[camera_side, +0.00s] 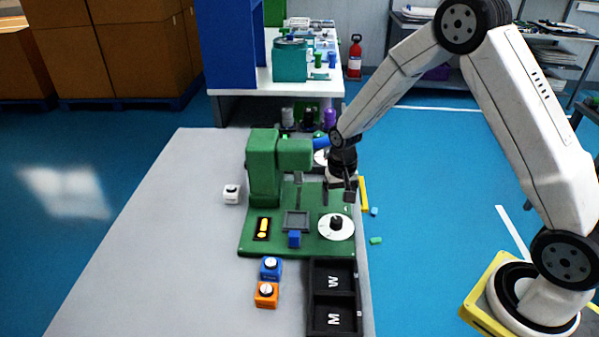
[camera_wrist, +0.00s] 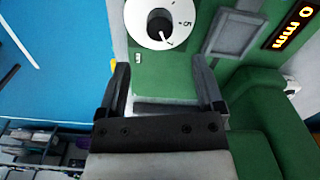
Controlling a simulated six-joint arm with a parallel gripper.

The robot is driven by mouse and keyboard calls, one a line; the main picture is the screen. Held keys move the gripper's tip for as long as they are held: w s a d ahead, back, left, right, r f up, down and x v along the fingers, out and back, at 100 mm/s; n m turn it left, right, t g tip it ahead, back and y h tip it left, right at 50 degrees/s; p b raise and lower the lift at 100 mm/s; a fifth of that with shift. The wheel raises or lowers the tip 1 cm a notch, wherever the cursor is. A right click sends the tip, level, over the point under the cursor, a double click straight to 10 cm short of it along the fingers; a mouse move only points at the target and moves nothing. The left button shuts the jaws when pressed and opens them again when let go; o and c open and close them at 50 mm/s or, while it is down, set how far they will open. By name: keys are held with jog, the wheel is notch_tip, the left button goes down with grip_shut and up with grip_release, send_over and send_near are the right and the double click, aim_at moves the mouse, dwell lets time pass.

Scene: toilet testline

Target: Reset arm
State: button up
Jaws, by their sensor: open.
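My gripper (camera_side: 349,190) is above the right side of the green machine (camera_side: 264,165) in the side view. In the wrist view my gripper (camera_wrist: 162,85) has its two fingers apart with nothing between them. Below the fingers is the green base plate of the machine, with a white dial (camera_wrist: 163,18) bearing a black knob near the top of the picture. The dial also shows in the side view (camera_side: 347,232), in front of my gripper. A grey square frame (camera_side: 296,221) and a black display with yellow marks (camera_side: 262,229) are on the plate.
A small blue cube (camera_side: 294,239) is at the frame's front edge. Blue (camera_side: 270,270) and orange (camera_side: 266,296) button boxes and a black two-part tray (camera_side: 333,263) are in front. A white button box (camera_side: 231,194) is left. The grey table's (camera_side: 170,230) left side is clear.

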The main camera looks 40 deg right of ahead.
jog(key=s+a+r+n+t, duration=0.1)
jog(key=s+a+r+n, duration=0.1)
jog(key=s+r, duration=0.3)
jog(key=s+a+r+n+t, duration=0.1)
jog(key=s+r+n, duration=0.3)
jog(key=s, duration=0.6)
jog(key=shift+s+a+r+t, duration=0.3)
jog(key=shift+a+r, duration=0.2)
jog(key=shift+r, duration=0.15)
